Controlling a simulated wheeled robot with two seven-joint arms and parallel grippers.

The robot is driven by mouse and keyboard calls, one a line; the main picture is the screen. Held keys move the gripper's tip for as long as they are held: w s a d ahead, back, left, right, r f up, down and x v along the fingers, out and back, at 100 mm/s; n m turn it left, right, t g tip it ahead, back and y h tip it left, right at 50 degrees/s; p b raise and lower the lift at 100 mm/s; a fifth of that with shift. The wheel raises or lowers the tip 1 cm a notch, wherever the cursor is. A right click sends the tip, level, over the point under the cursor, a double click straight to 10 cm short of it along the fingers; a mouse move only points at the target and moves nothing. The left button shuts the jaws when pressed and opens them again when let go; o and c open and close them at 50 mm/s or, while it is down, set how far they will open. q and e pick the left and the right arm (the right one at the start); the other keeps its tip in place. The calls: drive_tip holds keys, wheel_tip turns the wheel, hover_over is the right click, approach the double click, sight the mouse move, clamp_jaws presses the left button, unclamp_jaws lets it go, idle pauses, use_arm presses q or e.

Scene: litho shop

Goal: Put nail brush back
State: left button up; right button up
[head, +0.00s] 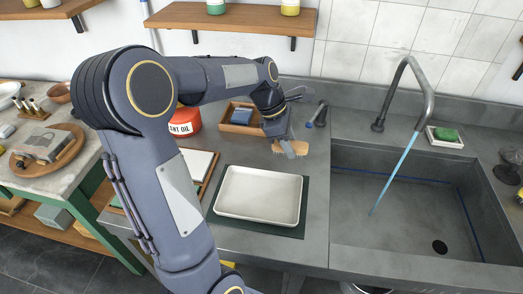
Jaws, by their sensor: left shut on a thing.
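My left gripper (282,138) is shut on the nail brush (292,149), a small tan wooden piece, and holds it near the back of the grey counter, left of the sink. Its bristles are too small to make out clearly. The gripper's fingers are partly hidden by my own wrist. My right gripper is out of view.
A white tray (232,207) lies on a dark green mat (289,231) in front of the gripper. A wooden box (229,127) with a blue-grey block and a red can (185,122) stand behind. The sink (400,228) with a tall faucet (428,95) is right.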

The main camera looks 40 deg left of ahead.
use_arm(q)
drive_tip(key=w+a+f+p, duration=0.2)
drive_tip(key=w+a+f, duration=0.15)
drive_tip(key=a, duration=0.45)
hover_over(270, 155)
drive_tip(key=s, duration=0.1)
drive_tip(key=f, duration=0.5)
drive_tip(key=shift+a, duration=0.3)
drive_tip(key=shift+a+f, duration=0.15)
drive_tip(key=shift+f, duration=0.05)
drive_tip(key=f, duration=0.1)
drive_tip(key=f+p, duration=0.1)
drive_tip(key=f, duration=0.1)
drive_tip(key=shift+w+a+p, duration=0.15)
drive_tip(key=shift+a+p, duration=0.15)
drive_tip(key=shift+f, duration=0.35)
drive_tip(key=shift+f, duration=0.1)
drive_tip(key=shift+f, duration=0.1)
drive_tip(key=o, duration=0.9)
